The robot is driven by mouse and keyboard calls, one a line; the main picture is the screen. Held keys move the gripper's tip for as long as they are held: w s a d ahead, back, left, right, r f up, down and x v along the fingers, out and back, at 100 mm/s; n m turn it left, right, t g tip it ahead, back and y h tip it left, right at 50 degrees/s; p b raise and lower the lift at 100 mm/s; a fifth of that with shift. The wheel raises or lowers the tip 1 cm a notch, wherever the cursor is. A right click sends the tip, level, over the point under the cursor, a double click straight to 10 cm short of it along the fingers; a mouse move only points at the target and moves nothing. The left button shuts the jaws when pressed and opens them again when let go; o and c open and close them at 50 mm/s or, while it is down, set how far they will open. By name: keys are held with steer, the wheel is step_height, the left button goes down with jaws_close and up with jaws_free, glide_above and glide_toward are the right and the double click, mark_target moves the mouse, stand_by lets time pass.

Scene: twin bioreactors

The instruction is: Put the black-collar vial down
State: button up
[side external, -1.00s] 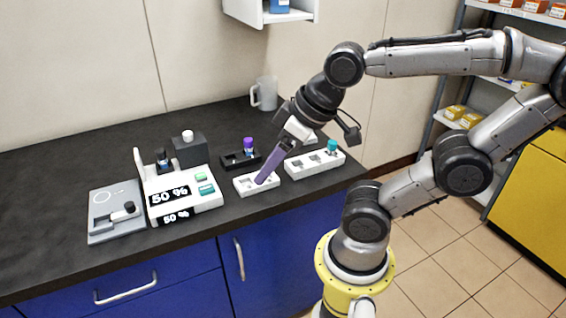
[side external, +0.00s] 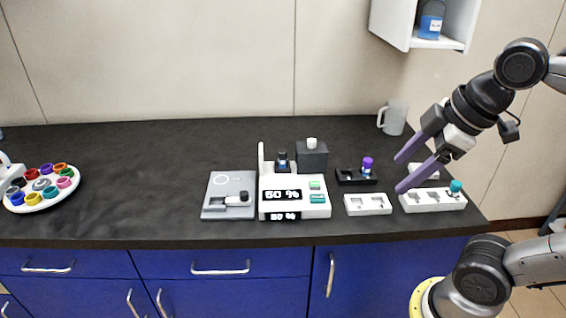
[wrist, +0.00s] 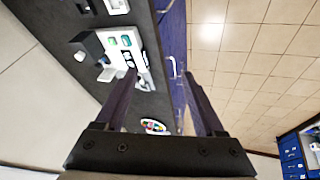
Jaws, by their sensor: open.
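My gripper (side external: 401,172) is open, its two purple fingers apart with nothing seen between them. It is raised above the counter, over the area of the small white rack (side external: 368,204) and the longer white rack (side external: 433,200). The open fingers also show in the wrist view (wrist: 160,76). A dark-capped vial (side external: 283,160) stands upright at the back of the white device with "50 %" displays (side external: 290,210). A small piece with a black end (side external: 240,199) lies on the grey plate unit (side external: 228,183). I cannot tell which is the black-collar vial.
A purple-capped vial (side external: 367,164) stands in the black rack (side external: 350,179). A teal-capped vial (side external: 455,187) is in the longer white rack. A dark block (side external: 311,157) has a white top. A mug (side external: 393,118) stands behind. The counter's left middle (side external: 140,180) is clear.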

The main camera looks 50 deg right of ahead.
steer(key=w+d+r+n+g, duration=0.1)
steer(key=w+d+r+n, duration=0.1)
steer(key=w+r+n, duration=0.8)
steer(key=n+g, duration=0.3)
steer(key=g, duration=0.1)
glide_above(282, 151)
step_height(282, 151, down, 17)
steer(key=f, duration=0.8)
steer(key=shift+s+a, duration=0.15)
steer(key=shift+s, duration=0.05)
steer(key=shift+w+f, duration=0.15)
steer(key=shift+f, duration=2.55)
jaws_close()
